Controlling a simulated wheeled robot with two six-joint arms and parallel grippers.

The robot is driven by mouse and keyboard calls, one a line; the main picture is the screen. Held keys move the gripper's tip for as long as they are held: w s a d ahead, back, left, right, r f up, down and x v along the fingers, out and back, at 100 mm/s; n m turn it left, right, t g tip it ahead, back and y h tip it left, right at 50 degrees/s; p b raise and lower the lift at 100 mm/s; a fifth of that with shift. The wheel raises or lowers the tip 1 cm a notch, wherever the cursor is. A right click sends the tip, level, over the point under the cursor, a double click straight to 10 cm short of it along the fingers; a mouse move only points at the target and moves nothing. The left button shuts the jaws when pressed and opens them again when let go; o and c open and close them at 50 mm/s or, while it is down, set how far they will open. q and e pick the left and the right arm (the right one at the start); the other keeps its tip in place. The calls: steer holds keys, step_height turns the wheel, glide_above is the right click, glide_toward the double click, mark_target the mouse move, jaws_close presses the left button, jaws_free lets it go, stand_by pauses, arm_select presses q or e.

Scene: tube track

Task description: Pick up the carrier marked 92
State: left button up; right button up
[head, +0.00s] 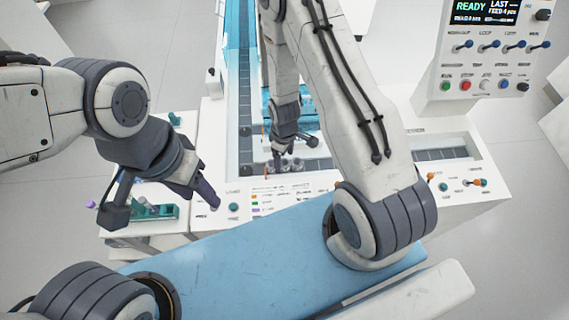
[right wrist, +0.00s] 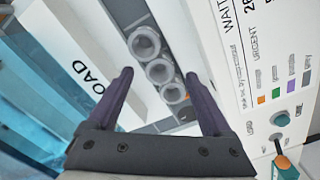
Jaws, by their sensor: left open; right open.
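Several grey ring-topped carriers stand in a row in the track's slot near the load area; the right wrist view shows three, the far carrier (right wrist: 144,42), the middle carrier (right wrist: 159,70) and the near carrier (right wrist: 172,92). I cannot read a 92 on any of them. They show small in the head view (head: 284,165). My right gripper (right wrist: 158,74) is open, with its dark purple fingers on either side of the row; nothing is clamped. My left gripper (head: 208,197) is open and empty over the left front of the white machine, away from the carriers.
A green rack (head: 157,211) with tubes stands at the left. A control panel (head: 490,62) with a READY screen, levers and buttons stands at the right. The blue-lit conveyor (head: 240,60) runs toward the back.

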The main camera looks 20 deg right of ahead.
steer(key=shift+f, duration=1.1)
steer(key=c, duration=1.1)
steer(key=shift+o, duration=0.2)
step_height(320, 180, up, 15)
steer(key=p, duration=1.2)
